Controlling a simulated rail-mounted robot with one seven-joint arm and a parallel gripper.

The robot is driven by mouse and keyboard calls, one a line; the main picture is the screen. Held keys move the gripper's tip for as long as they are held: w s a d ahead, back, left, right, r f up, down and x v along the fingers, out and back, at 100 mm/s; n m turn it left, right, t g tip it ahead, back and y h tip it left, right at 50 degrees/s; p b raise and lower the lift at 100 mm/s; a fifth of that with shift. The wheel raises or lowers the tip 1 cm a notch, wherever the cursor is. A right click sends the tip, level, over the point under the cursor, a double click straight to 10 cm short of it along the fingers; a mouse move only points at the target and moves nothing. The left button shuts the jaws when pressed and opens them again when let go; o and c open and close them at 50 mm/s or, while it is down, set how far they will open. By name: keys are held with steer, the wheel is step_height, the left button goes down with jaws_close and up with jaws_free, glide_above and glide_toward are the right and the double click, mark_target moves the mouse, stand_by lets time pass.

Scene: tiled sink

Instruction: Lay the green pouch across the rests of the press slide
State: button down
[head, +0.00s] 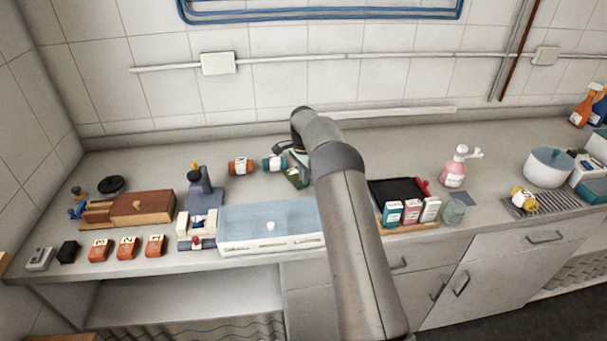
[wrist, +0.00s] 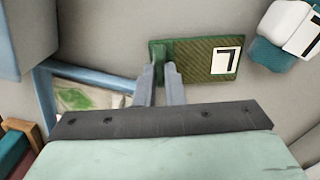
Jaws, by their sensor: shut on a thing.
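The green pouch (head: 297,180) is near the middle of the counter in the head view, partly hidden by my arm. In the wrist view the pouch (wrist: 195,62) shows a white label with a dark mark. My gripper (wrist: 165,68) is shut on the pouch's left end in that view. I cannot tell whether the pouch touches the counter. The blue-grey press (head: 204,188) stands left of the pouch. Its pale slide (head: 196,228) is at the front; the rests are too small to make out clearly.
A white box with a translucent blue lid (head: 270,223) lies between my arm and the press. Orange and teal jars (head: 240,166) lie behind it. A wooden box (head: 143,207) is left of the press. A black tray (head: 397,190) with small cartons is right of my arm.

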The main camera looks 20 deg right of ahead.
steer(key=shift+f, duration=0.1)
steer(key=shift+f, duration=0.15)
steer(key=c, duration=1.5)
jaws_free()
